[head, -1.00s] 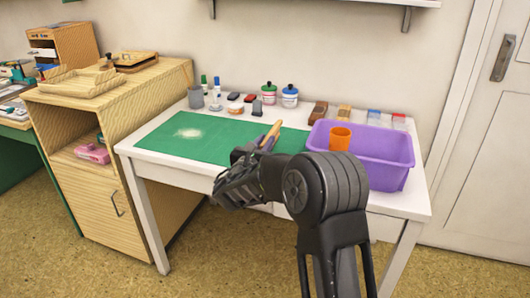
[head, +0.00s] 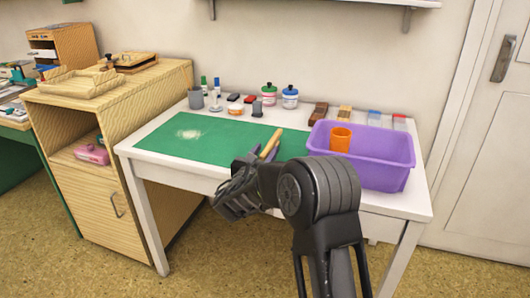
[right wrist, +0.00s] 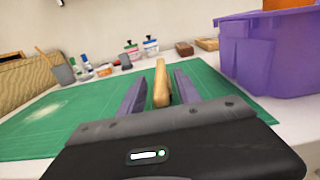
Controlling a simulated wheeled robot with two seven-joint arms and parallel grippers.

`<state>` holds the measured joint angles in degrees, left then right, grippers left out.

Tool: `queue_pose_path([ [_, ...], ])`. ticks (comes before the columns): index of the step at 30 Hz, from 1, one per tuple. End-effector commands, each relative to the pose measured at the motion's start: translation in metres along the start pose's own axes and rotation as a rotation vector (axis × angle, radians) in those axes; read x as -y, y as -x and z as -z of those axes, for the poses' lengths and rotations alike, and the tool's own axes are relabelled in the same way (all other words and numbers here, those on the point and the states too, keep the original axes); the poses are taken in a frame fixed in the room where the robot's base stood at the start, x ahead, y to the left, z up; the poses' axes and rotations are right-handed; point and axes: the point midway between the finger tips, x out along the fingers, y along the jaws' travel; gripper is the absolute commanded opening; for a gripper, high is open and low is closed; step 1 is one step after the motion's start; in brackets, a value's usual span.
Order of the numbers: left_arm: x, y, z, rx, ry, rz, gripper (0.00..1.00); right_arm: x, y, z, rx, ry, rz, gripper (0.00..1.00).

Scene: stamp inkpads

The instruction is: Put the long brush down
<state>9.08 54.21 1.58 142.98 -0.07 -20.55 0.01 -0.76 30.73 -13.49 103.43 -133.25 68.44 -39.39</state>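My right gripper (head: 264,156) is low over the front of the table in the head view. The brush's other end is hidden, and I cannot tell whether it touches the mat. My left gripper is not in view.
A purple bin (head: 373,172) with an orange cup (head: 340,139) stands right of the mat. Jars, stamps and inkpads line the table's back edge, with a grey cup (head: 196,97) at the left. The mat's left and middle are clear except for a pale patch.

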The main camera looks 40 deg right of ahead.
Motion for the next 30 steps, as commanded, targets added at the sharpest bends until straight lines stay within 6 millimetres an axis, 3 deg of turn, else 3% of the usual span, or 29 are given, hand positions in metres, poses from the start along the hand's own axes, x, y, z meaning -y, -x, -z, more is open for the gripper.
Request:
queue_pose_path([
  [8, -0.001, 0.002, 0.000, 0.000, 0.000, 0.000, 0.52, -0.001, 0.025, -0.001, -0.001, -0.001, -0.002, 0.40],
  [18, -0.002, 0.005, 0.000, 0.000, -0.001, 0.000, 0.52, -0.001, 0.096, 0.000, 0.001, 0.001, -0.005, 0.40],
  [24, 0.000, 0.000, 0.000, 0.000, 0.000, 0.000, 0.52, -0.001, 0.116, 0.001, 0.000, -0.001, -0.003, 0.40],
  [30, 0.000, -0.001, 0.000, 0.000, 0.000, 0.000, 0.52, 0.000, 0.120, 0.000, 0.000, 0.000, -0.001, 0.40],
])
